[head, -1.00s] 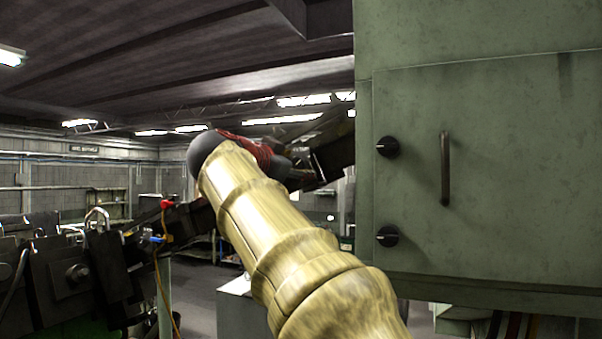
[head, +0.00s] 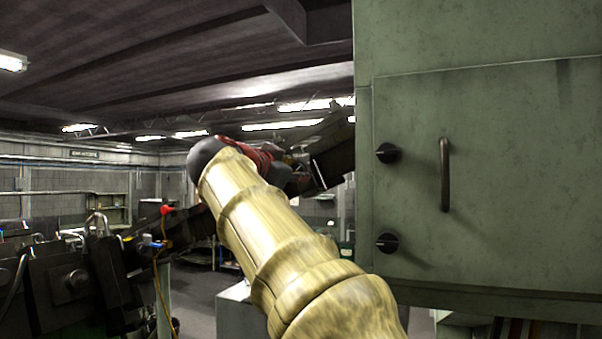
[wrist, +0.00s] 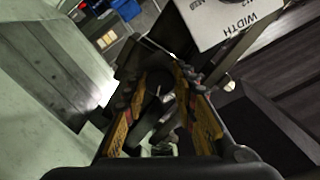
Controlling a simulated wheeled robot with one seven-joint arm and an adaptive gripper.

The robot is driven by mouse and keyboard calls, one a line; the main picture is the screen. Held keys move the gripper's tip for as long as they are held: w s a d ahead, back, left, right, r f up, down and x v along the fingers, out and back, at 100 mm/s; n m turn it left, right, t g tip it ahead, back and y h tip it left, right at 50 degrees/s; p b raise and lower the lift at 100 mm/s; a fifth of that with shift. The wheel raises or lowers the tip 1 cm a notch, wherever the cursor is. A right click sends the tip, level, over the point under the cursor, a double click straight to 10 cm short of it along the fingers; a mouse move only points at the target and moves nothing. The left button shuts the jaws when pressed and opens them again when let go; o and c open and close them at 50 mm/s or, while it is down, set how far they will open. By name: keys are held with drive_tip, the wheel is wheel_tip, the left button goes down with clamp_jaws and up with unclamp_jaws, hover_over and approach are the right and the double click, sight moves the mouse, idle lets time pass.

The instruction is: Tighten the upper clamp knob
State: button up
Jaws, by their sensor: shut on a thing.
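My gripper (wrist: 163,115) shows in the wrist view, with two yellow-and-black fingers on either side of a dark, rounded knob-like part (wrist: 158,84). The fingers are shut on this part. I cannot tell from the frames whether it is the upper clamp knob. In the head view the gripper's fingertips are not clear; my arm reaches toward dark machinery (head: 333,160) left of the green cabinet, and hides part of it.
The green cabinet (head: 500,130) fills the right side, with two black knobs (head: 388,152) and a bar handle (head: 445,175). A white panel marked WIDTH (wrist: 218,18) is close to the fingers. Dark machinery with padlocks (head: 80,270) stands at left.

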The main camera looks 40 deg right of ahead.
clamp_jaws()
drive_tip(key=n+p, duration=0.1)
drive_tip(key=n, duration=0.4)
drive_tip(key=shift+r, duration=0.1)
drive_tip(key=n+p, duration=0.2)
drive_tip(key=n, duration=0.4)
drive_tip(key=shift+p, duration=0.35)
drive_tip(key=o, duration=1.1)
unclamp_jaws()
drive_tip(key=shift+o, duration=0.9)
